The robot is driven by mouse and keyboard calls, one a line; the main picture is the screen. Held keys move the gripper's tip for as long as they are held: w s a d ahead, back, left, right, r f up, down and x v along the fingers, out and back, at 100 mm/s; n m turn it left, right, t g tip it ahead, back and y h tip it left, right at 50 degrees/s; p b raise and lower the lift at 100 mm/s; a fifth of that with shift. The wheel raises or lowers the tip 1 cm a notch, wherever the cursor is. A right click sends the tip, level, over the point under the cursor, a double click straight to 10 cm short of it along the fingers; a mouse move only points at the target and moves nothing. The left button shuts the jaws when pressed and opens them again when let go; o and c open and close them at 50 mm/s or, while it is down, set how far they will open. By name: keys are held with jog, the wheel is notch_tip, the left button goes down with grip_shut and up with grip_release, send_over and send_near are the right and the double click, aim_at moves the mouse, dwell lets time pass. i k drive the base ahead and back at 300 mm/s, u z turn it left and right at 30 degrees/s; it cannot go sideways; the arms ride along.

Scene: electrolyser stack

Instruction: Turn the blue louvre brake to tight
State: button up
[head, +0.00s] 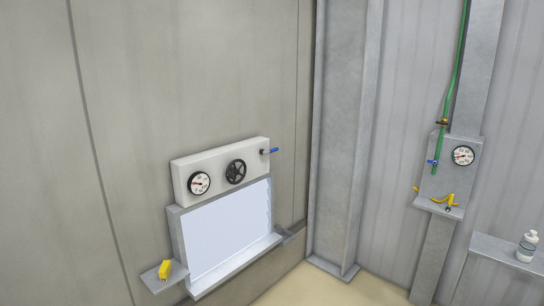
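A small blue lever (270,151) sticks out to the right from the upper right of a white panel (213,163) on the left wall. It lies close to level and looks like the louvre brake. A black handwheel (236,171) is left of it on the same panel, and a round white gauge (199,183) is at the panel's left end. Below the panel is a pale, bright opening (225,229) in a grey frame. I cannot read any tight or loose mark at the lever. My gripper is not in view.
A second blue handle (431,162) sits below a green hose (454,75) on the right wall, near another gauge (463,156) and a yellow tool (437,195). A yellow object (165,269) lies on a small left shelf. A white bottle (527,246) stands on a right ledge.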

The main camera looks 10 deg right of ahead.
aim_at(265, 152)
jog(key=u, duration=0.05)
jog(key=k, duration=0.15)
jog(key=u, duration=0.2)
jog(key=i, duration=0.55)
jog(key=u, duration=0.55)
jog(key=i, duration=0.9)
jog(key=u, duration=0.1)
